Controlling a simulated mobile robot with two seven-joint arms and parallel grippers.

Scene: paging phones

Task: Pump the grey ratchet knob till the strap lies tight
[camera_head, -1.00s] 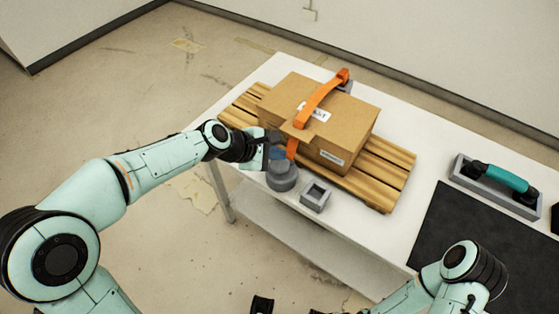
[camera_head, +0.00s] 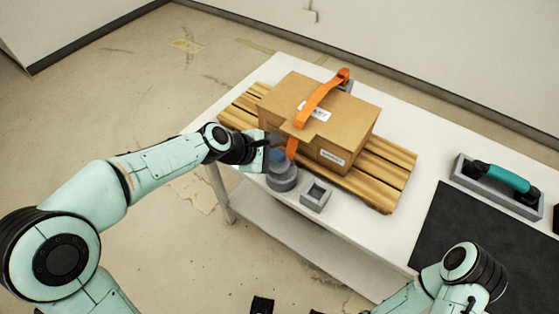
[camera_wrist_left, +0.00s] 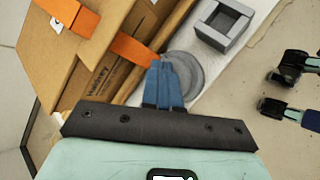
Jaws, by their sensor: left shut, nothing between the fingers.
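The grey ratchet knob (camera_head: 282,178) is a round stepped cylinder on the table at the front of the pallet. The orange strap (camera_head: 322,98) runs over the cardboard box (camera_head: 350,122) and down its front toward the knob. It bows above the lid, so it looks slack. My left gripper (camera_head: 277,156) is shut and empty, with its blue fingertips at the knob's upper left side. In the left wrist view the fingertips (camera_wrist_left: 164,68) overlap the grey knob (camera_wrist_left: 190,70); contact is unclear. My right arm shows at lower right; its gripper is out of view.
The box sits on a wooden pallet (camera_head: 385,176) on the white table (camera_head: 375,232). A square grey holder (camera_head: 317,196) stands right of the knob. A teal-handled tool (camera_head: 500,179) lies in a grey tray (camera_head: 466,180), behind a black mat (camera_head: 478,236).

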